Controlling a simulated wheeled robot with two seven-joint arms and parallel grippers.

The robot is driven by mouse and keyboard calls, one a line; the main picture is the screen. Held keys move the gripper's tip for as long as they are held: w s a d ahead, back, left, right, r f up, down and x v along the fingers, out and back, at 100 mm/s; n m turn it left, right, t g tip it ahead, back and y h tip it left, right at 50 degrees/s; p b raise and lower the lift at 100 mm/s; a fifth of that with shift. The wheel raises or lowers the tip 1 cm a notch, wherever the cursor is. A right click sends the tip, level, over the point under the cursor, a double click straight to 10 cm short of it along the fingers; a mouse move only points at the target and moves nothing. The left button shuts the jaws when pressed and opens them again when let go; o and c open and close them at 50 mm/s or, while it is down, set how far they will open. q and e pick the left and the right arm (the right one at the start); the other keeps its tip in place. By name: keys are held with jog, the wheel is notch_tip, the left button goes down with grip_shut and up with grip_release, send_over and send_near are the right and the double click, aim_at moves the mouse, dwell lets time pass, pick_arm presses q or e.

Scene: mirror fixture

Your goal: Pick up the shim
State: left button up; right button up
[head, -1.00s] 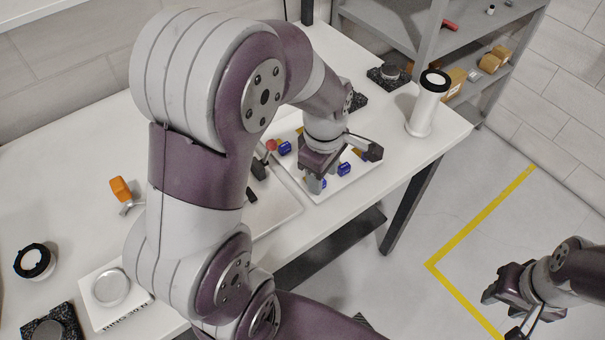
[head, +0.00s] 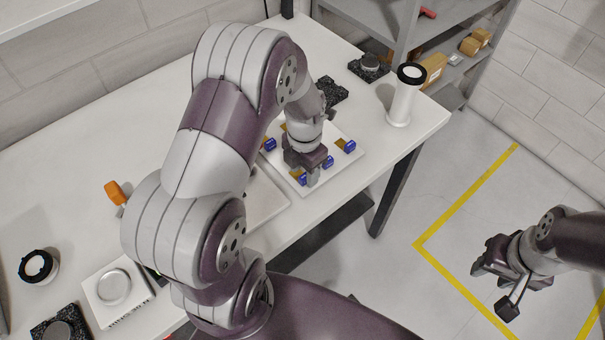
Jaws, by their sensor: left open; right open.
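My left gripper (head: 312,178) is open, pointing down over the white tray (head: 352,165) on the table. Its fingertips are close to a small blue piece (head: 301,179); I cannot tell whether they touch. More blue pieces lie on the tray, one right of the gripper (head: 327,162), one further right (head: 349,146) and one behind left (head: 270,144). Flat yellow-brown pieces, possibly shims, show beside them, one near the right blue piece (head: 340,142). I cannot tell which is the shim. My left arm hides part of the tray. My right gripper (head: 490,283) is open and empty over the floor.
A white cylinder with a black-ringed top (head: 405,96) stands at the table's right end. Dark textured blocks (head: 369,68) sit behind the tray. An orange-headed tool (head: 116,192), a black ring (head: 37,266) and a white box (head: 118,290) are at left. A grey shelf (head: 470,65) stands beyond.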

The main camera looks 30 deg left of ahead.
pick_arm(q)
jog(key=shift+w+f, duration=0.15)
jog(key=shift+f, duration=0.6)
grip_shut()
jog(key=shift+r, duration=0.15)
